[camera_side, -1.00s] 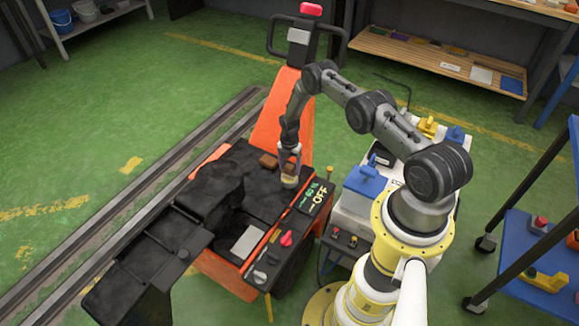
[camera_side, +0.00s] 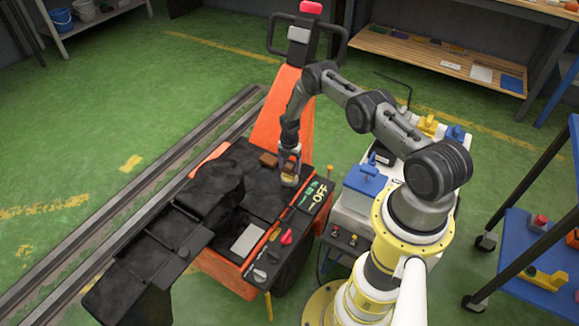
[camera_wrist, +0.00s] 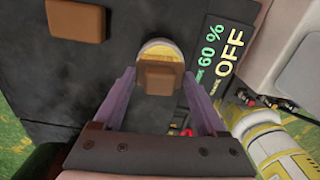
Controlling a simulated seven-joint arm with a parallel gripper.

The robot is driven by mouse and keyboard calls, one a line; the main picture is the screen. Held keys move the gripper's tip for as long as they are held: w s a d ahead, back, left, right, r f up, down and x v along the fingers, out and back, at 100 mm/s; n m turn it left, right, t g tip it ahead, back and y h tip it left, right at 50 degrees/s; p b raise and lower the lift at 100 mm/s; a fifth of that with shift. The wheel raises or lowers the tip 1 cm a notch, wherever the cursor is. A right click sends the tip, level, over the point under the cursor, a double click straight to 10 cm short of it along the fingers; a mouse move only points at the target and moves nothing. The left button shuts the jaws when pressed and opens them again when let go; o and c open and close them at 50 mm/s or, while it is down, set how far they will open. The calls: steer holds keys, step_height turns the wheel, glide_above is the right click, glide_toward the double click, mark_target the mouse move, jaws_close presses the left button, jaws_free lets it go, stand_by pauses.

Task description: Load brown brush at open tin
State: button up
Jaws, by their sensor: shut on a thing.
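The brown brush (camera_wrist: 160,76) shows as a brown block between my purple fingers in the wrist view. My gripper (camera_wrist: 159,80) is shut on it and points down over the black machine deck. The open tin (camera_wrist: 160,48), round with yellow contents, lies just beyond and partly under the brush. In the side view, my gripper (camera_side: 290,160) is directly above the tin (camera_side: 289,181). Whether the brush touches the yellow contents cannot be told, as the block hides its underside.
A second brown block (camera_side: 268,159) lies on the deck (camera_side: 262,193) beside the tin; it also shows in the wrist view (camera_wrist: 76,19). A panel reading OFF (camera_side: 318,193) is to the right. A black raised housing (camera_side: 213,190) stands at the left.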

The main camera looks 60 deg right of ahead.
mark_target(289, 165)
steer(key=shift+r, duration=3.5)
steer(key=w+a+r+m, duration=0.1)
steer(key=w+a+r, duration=0.2)
steer(key=a+r, duration=0.6)
steer(key=w+a+r, duration=0.3)
steer(key=a+r, duration=0.4)
steer(key=r, duration=0.3)
steer(key=s+a+r+m, duration=0.3)
steer(key=s+a+m, duration=0.2)
steer(key=m, duration=0.4)
steer(key=s+a+r+m, duration=0.4)
steer(key=s+m, duration=0.3)
steer(key=m, duration=0.2)
steer(key=shift+s+a, duration=0.3)
steer(key=shift+a, duration=0.2)
